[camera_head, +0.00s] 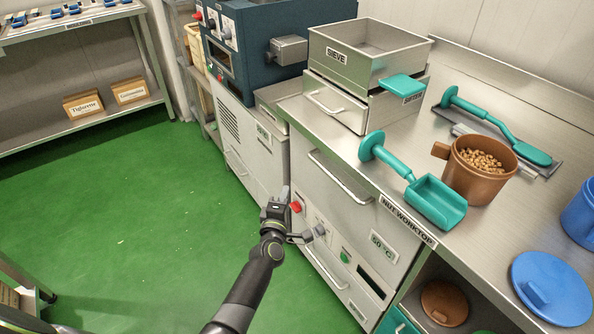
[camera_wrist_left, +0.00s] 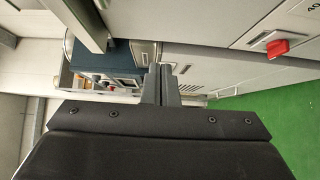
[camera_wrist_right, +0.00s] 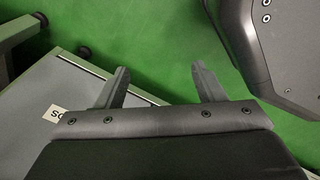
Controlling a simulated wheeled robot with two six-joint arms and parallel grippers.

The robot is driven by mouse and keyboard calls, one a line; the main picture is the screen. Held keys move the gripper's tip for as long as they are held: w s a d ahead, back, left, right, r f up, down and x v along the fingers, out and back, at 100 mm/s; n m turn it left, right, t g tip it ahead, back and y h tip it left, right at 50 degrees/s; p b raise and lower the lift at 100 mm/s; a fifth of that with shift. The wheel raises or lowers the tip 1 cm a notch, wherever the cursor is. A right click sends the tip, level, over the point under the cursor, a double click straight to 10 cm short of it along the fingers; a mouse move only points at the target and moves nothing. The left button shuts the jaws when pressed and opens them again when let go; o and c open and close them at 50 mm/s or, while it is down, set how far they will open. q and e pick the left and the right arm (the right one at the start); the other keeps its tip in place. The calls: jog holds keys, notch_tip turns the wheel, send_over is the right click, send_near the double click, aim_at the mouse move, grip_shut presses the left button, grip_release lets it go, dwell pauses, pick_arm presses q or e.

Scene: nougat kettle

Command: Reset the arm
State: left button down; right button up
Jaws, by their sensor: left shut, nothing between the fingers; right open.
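My left gripper (camera_head: 284,194) is in front of the steel cabinet under the worktop, beside a red knob (camera_head: 296,207). Its fingers are shut with nothing between them; they also show close together in the left wrist view (camera_wrist_left: 168,84). My right gripper does not show clearly in the head view. In the right wrist view my right gripper (camera_wrist_right: 160,82) is open and empty, its two fingers wide apart above the green floor (camera_wrist_right: 150,40). A grey surface with a partly cut-off label (camera_wrist_right: 58,114) lies to the left below it.
An oven handle (camera_head: 340,178) juts from the cabinet front. The green floor (camera_head: 130,220) at left is clear.

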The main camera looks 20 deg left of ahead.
pick_arm(q)
jog(key=s+a+f+m+g+p, duration=0.2)
jog(key=s+f+m+g, duration=0.15)
jog(key=s+f, duration=0.45)
jog(key=s+a+f+m+g+h+p, duration=0.1)
jog(key=s+a+f+m+g+p, duration=0.2)
jog(key=s+f, duration=0.6)
jog(key=s+f+m+g, duration=0.3)
jog(key=s+f+m, duration=0.2)
jog(key=s+f, duration=0.3)
jog(key=s+a+f+m+g+p, duration=0.1)
jog(key=s+a+f+m+g, duration=0.1)
jog(key=s, duration=0.8)
jog(key=s+a+f+m+g+p, duration=0.1)
jog(key=s+a+f+m+g, duration=0.1)
jog(key=s, duration=0.8)
jog(key=s+a+f+m+g+p, duration=0.1)
jog(key=s+a+f+m+g, duration=0.1)
jog(key=s, duration=0.9)
jog(key=shift+f+m+g+y, duration=0.45)
jog(key=shift+f+g, duration=0.2)
jog(key=shift+f, duration=0.15)
pick_arm(e)
notch_tip(320, 180, up, 7)
jog(key=s, duration=0.2)
jog(key=shift+a, duration=0.4)
